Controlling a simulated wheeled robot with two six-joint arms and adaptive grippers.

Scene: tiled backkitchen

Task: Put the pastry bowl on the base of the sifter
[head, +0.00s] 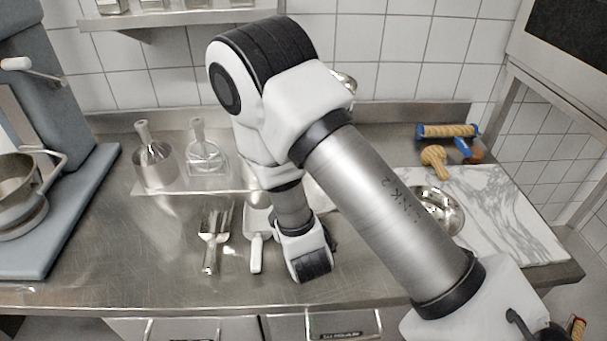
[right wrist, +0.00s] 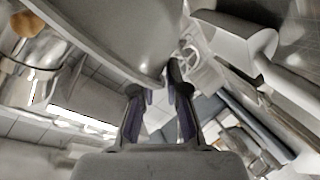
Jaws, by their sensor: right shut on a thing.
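In the right wrist view my right gripper (right wrist: 161,90) is shut at the rim of a smooth grey metal bowl (right wrist: 125,30), which I take as the pastry bowl. Its curved side fills the top of that view. The held bowl is away from this base. My left gripper is not in view.
A scoop (head: 257,235) and a metal utensil (head: 210,238) lie mid-counter.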

